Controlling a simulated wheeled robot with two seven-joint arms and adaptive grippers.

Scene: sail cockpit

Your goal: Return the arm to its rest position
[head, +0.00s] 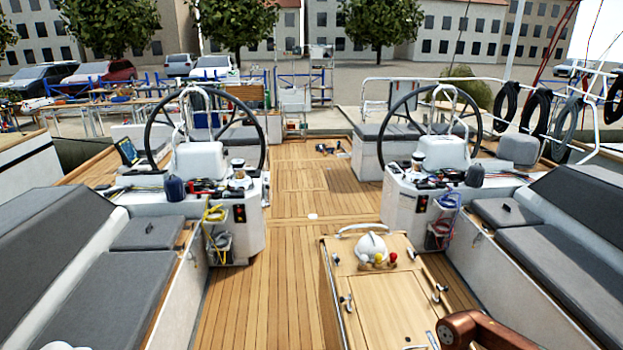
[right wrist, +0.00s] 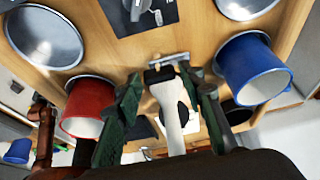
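My right gripper (right wrist: 162,80) shows in the right wrist view with its two dark green fingers spread apart. A white tool (right wrist: 172,125) with a black collar and a flat metal head lies in line with the gap between the fingers. I see space between the left finger and the tool; the right finger is close to it, and I cannot tell whether it touches. In the head view only a brown link of my own arm shows, at the bottom right. Neither gripper shows there, and my left gripper is out of view.
In the right wrist view, a red cup (right wrist: 88,105), a blue cup (right wrist: 254,70) and a metal bowl (right wrist: 45,38) surround the gripper on a wooden surface (right wrist: 100,50). In the head view, a cockpit table (head: 395,300) stands right of clear deck (head: 265,300), between grey-cushioned benches.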

